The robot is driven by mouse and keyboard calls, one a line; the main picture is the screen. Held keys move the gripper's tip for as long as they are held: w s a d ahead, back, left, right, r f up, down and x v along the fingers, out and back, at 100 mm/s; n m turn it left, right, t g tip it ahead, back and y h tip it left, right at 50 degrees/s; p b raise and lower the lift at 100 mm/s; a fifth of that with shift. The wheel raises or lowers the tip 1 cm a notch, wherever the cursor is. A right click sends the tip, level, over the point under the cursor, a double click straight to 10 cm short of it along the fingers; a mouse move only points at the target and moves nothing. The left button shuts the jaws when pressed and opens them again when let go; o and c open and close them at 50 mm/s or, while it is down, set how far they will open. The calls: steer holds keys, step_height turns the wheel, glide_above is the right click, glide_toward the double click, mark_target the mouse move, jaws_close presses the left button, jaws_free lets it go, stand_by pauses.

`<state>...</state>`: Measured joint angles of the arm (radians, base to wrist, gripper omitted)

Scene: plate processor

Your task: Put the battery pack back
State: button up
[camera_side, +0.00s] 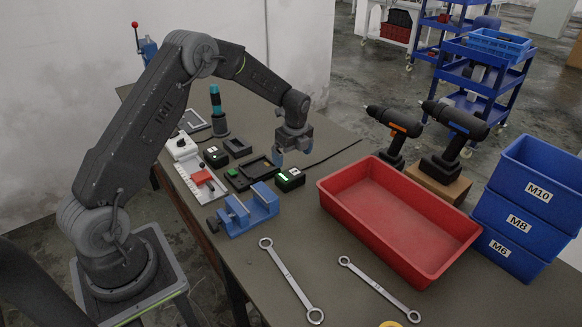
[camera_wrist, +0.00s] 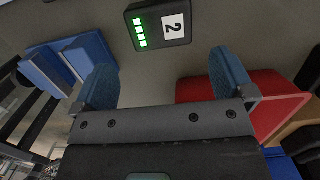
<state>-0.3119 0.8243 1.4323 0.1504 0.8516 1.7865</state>
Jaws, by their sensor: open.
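A black battery pack (camera_side: 289,179) with a lit green strip and a white label lies on the table, beside the blue vise. In the wrist view the pack (camera_wrist: 161,24) shows a "2" and several green lights, just beyond my fingertips. My gripper (camera_side: 293,149) is open and empty above it, pointing down; both blue fingers (camera_wrist: 165,68) stand apart, not touching the pack. A second black block with a white label (camera_side: 216,156) lies farther left, possibly another pack. Black frames or holders (camera_side: 237,179) lie between them.
A blue vise (camera_side: 249,211) is near the front. A red tray (camera_side: 398,222) lies to the right, with two drills (camera_side: 396,126) behind it and blue bins (camera_side: 526,205) beyond. Wrenches (camera_side: 291,281) lie on the bare table (camera_side: 340,235) in front.

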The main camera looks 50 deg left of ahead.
steer(key=s+d+r+n+t, duration=0.2)
steer(key=s+d+r+n, duration=0.3)
steer(key=r, duration=0.6)
steer(key=s+d+r+n+t, duration=0.1)
steer(key=s+d+r+n, duration=0.3)
steer(key=s+d+r, duration=0.45)
steer(key=s+d+r+n+t, duration=0.1)
steer(key=s+n, duration=0.3)
steer(key=s, duration=0.4)
steer(key=s+d+r+n+t+h, duration=0.1)
steer(key=s+d+r+n, duration=0.1)
steer(key=s+n, duration=0.3)
steer(key=s+d, duration=0.1)
steer(key=s, duration=0.2)
steer(key=shift+s+d+r+t, duration=0.3)
steer(key=shift+s+d+r, duration=0.05)
steer(key=shift+r, duration=0.05)
